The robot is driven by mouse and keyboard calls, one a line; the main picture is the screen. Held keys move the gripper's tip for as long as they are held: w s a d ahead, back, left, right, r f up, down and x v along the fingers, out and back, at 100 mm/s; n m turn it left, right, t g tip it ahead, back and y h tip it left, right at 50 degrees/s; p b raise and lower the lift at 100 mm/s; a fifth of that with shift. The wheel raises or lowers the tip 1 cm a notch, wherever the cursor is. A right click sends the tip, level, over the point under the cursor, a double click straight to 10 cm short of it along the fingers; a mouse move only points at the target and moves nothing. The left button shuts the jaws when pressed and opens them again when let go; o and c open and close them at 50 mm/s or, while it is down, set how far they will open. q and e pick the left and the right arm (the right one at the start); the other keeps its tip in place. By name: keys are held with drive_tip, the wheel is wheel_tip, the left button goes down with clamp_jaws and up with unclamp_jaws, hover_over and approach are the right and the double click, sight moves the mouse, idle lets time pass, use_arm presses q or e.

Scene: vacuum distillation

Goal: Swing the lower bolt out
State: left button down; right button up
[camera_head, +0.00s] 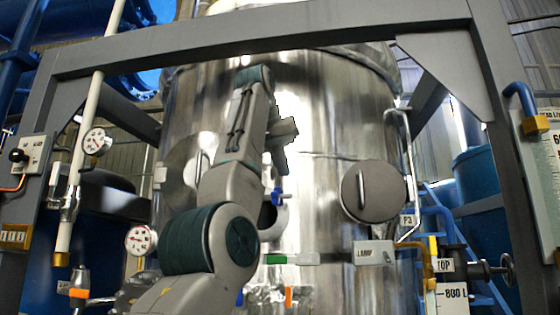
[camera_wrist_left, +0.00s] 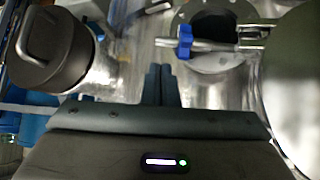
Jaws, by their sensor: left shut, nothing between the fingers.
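A bolt with a blue nut (camera_head: 277,196) shows beside the round dark port (camera_head: 267,214) on the steel vessel. In the left wrist view, its blue nut (camera_wrist_left: 185,41) sits on a metal rod lying across the port's edge. I cannot tell whether this is the lower bolt; no second bolt is clear. My left gripper (camera_head: 280,168) is just above the blue nut in the head view. In the left wrist view its fingers (camera_wrist_left: 161,72) are together and empty, apart from the nut. My arm hides part of the port. My right gripper is not in view.
A dark round cover with a handle (camera_head: 373,190) juts from the vessel (camera_head: 325,120) on the right. A steel disc (camera_wrist_left: 298,75) stands close on the right in the wrist view. Gauges and pipes line the left; a grey frame (camera_head: 270,32) crosses above.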

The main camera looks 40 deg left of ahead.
use_arm(q)
drive_tip(key=x, duration=0.5)
drive_tip(key=shift+w, duration=0.2)
drive_tip(key=shift+w+a+f, duration=0.1)
drive_tip(key=shift+w+f, duration=0.2)
drive_tip(key=shift+f, duration=0.2)
drive_tip(key=shift+s+m+h+b, duration=0.4)
drive_tip(key=shift+s+m+b, duration=0.1)
drive_tip(key=shift+s+b, duration=0.5)
drive_tip(key=shift+w, duration=0.25)
